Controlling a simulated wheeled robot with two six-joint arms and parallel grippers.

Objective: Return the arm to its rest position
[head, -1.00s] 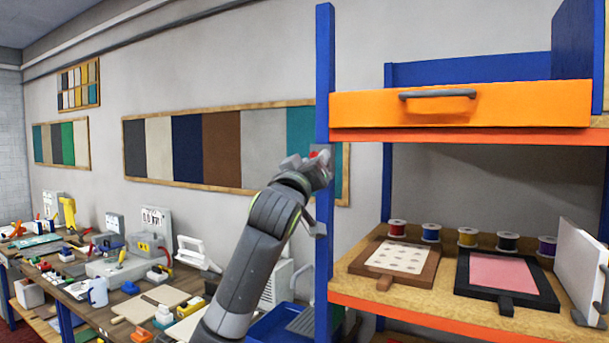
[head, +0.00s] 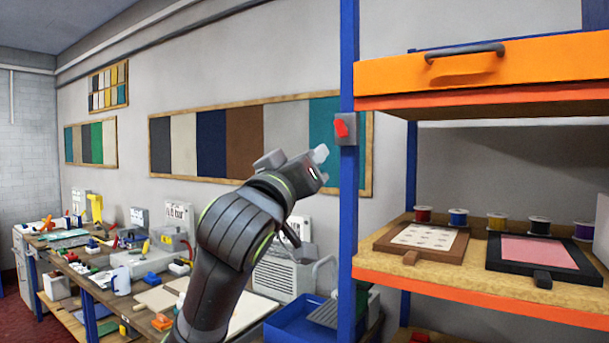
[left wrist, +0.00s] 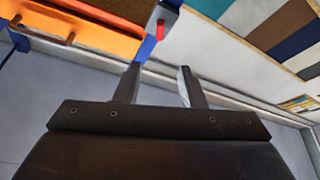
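My left arm comes up from the bottom of the head view. Its gripper (head: 314,162) is just left of the blue post and a little below the switch. The grey switch box (head: 347,131) with a red lever (head: 341,128) is fixed to that post. In the left wrist view the two fingers (left wrist: 158,70) stand apart with nothing between them. The red lever (left wrist: 160,30) shows beyond them, clear of the fingertips. My right gripper is in neither view.
The blue post (head: 347,220) carries shelving with an orange drawer (head: 480,68) and a shelf (head: 460,285) holding framed pieces and several spools. A cluttered workbench (head: 130,300) stands at the left. A blue tray (head: 300,322) is below the gripper.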

